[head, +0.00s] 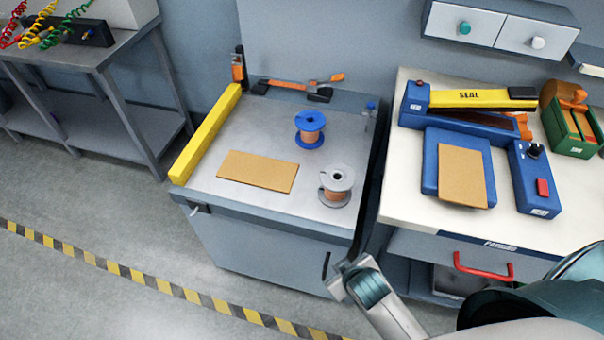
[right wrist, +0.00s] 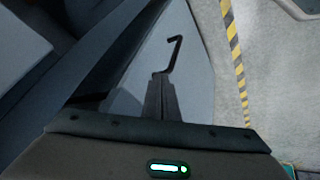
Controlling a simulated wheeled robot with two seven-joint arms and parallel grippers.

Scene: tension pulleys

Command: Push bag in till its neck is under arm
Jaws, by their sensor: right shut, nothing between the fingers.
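The tan bag (head: 462,177) lies flat on the blue plate (head: 429,170) in front of the sealer, on the white bench at the right. The sealer's yellow arm (head: 465,99), marked SEAL, stretches across behind the bag, above the blue sealer base (head: 414,108). The bag's far edge is in front of the arm, with a strip of blue plate showing between them. My right gripper (head: 346,267) is low in front of the grey cabinet, left of and well away from the bag. Its dark fingers are shut and empty in the right wrist view (right wrist: 161,90). My left gripper is out of view.
A blue control box (head: 535,180) stands right of the plate, with a green bin (head: 575,125) behind it. The grey bench holds a blue spool (head: 310,128), a grey spool (head: 336,185) and a tan sheet (head: 257,171). A red drawer handle (head: 483,268) sticks out below the bench.

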